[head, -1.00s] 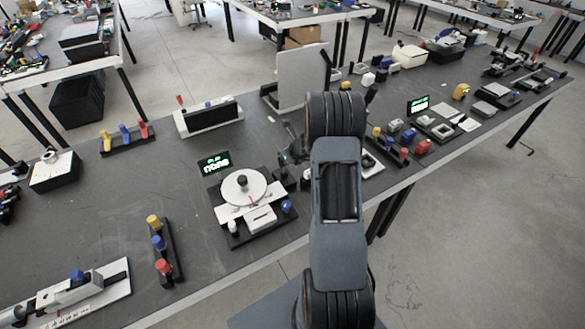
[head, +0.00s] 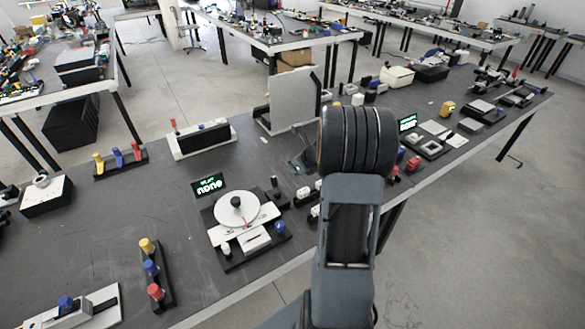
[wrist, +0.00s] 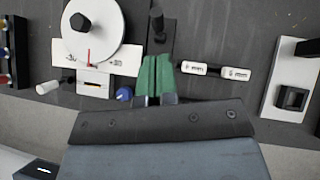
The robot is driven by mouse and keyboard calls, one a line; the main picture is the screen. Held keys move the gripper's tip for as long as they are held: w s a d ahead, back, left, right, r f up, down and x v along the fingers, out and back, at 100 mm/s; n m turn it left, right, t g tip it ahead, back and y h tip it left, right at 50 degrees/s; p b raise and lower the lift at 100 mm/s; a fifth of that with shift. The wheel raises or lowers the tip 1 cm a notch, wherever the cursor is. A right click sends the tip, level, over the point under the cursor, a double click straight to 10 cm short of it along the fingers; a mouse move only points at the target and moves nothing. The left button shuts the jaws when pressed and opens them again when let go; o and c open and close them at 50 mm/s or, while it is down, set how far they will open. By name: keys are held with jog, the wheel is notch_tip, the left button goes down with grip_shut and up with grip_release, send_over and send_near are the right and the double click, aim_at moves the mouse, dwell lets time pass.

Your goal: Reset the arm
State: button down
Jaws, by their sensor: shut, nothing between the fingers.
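My arm rises through the middle of the head view, with its thick dark ribbed joint (head: 357,140) in front of the bench. My gripper shows in the wrist view as two green fingers (wrist: 157,72) side by side, shut with nothing between them. The fingers point at the dark bench top near a black post (wrist: 157,24). In the head view the gripper is mostly hidden behind my arm. A white dial device (head: 238,210) stands left of my arm. The dial (wrist: 92,28) also shows at the upper left of the wrist view.
The long dark bench (head: 100,225) carries a small green-lit display (head: 209,185), an upright grey panel (head: 294,97), a strip of coloured knobs (head: 152,268) and a white slider device (head: 75,310). Bare bench lies left of the dial. Open floor (head: 480,230) is at the right.

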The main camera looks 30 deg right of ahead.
dwell(0.7)
jog(key=s+a+r+n+g+h, duration=0.1)
jog(key=s+a+r+n+g, duration=0.1)
jog(key=s+a+r+n, duration=0.4)
jog(key=s+a+r+n+g+h, duration=0.1)
jog(key=s+a+r+n, duration=0.5)
jog(key=s+a+n, duration=0.8)
jog(key=a+n+g, duration=0.1)
jog(key=a+n, duration=0.1)
jog(key=n, duration=1.1)
jog(key=shift+r, duration=0.15)
jog(key=c, duration=1.8)
grip_release()
jog(key=shift+a, duration=0.1)
